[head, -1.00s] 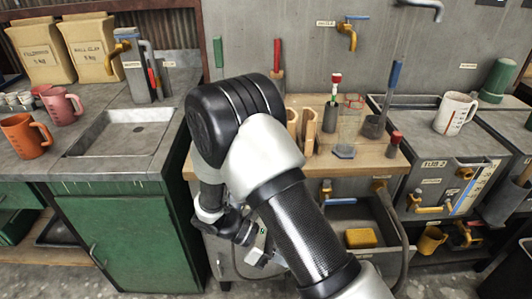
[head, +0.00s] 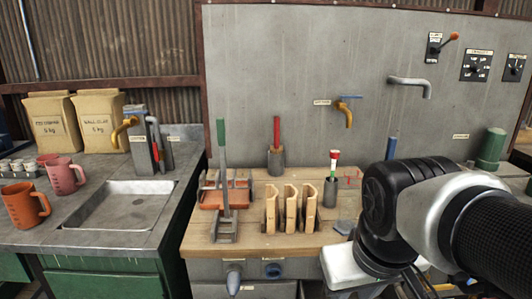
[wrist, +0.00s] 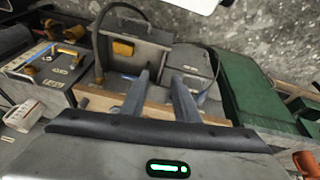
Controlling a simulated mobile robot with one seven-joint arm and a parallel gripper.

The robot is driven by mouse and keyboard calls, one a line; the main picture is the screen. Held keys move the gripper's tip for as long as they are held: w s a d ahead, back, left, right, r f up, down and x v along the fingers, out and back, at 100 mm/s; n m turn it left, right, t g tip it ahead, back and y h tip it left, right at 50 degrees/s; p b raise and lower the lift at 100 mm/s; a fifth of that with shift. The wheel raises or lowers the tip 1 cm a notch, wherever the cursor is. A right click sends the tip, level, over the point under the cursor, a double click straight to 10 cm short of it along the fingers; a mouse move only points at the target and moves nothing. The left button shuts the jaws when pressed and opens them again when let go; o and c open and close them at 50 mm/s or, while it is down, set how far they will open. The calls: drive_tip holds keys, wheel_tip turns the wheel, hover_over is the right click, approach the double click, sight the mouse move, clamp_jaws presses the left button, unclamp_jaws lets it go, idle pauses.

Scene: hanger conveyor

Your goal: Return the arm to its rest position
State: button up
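My arm fills the lower right of the head view, in front of the right part of the wooden bench. My gripper is outside or hidden in the head view. In the wrist view my gripper (wrist: 160,82) has its two grey fingers apart, with nothing seen between them. It points down over the wooden bench edge (wrist: 105,103), with the cabinet fronts and floor beyond.
The wooden bench (head: 270,245) holds several wooden slats (head: 290,208), a green-handled tool (head: 222,165) and a red-handled tool (head: 277,135). Left are a sink (head: 118,212) and two mugs. A blue-handled tap (head: 345,112) sticks out from the wall.

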wheel_tip(320, 180, up, 25)
drive_tip(key=m+t+p, duration=0.1)
drive_tip(key=p, duration=2.2)
drive_tip(key=shift+s+d+m+t, duration=0.15)
drive_tip(key=shift+s+m+t, duration=0.15)
drive_tip(key=shift+s, duration=0.15)
drive_tip(key=shift+r, duration=0.1)
drive_tip(key=shift+d, duration=0.15)
